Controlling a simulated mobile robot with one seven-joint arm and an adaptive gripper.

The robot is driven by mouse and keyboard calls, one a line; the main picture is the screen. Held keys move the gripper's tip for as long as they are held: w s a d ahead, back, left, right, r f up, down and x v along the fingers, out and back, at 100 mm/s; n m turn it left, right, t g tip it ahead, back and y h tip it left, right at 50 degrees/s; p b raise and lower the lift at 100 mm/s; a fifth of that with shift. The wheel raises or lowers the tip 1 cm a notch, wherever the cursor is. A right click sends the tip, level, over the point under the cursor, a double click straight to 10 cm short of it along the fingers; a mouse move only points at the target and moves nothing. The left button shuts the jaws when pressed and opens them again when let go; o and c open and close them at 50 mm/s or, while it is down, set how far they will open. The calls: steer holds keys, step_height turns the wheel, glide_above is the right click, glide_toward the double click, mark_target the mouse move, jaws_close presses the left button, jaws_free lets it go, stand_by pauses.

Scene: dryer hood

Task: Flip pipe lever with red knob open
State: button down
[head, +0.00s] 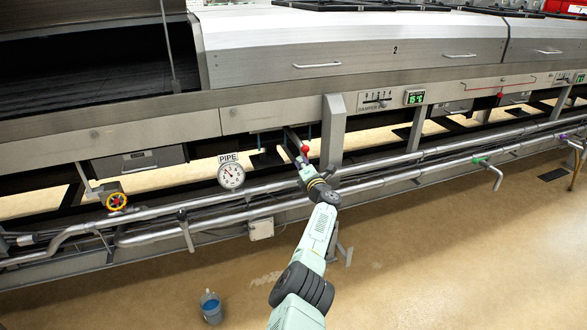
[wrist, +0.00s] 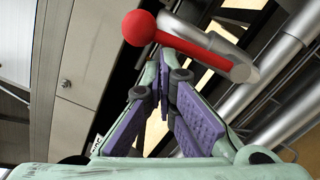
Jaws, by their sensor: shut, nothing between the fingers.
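The pipe lever (wrist: 195,55) is a red bar with a round red knob (wrist: 138,27) at its left end. In the wrist view it slants down to the right, and its other end meets a grey metal pipe. In the head view the red knob (head: 305,150) shows just beyond my gripper (head: 301,163), beside the grey upright post. In the wrist view my gripper (wrist: 165,75), with purple pads, is shut and empty. Its tips are just below the bar, close to the knob; I cannot tell whether they touch it.
Long silver pipes (head: 380,182) run along the machine. A grey post (head: 333,130) stands close to the gripper. A bucket (head: 211,307) stands on the floor, which is otherwise mostly clear in front.

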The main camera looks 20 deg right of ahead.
steer(key=shift+d+r, duration=0.2)
steer(key=shift+d, duration=0.2)
stand_by(0.4)
steer(key=s+a+p, duration=0.5)
steer(key=s+p, duration=0.3)
steer(key=s, duration=0.2)
steer(key=shift+s, duration=0.3)
steer(key=shift+f, duration=0.1)
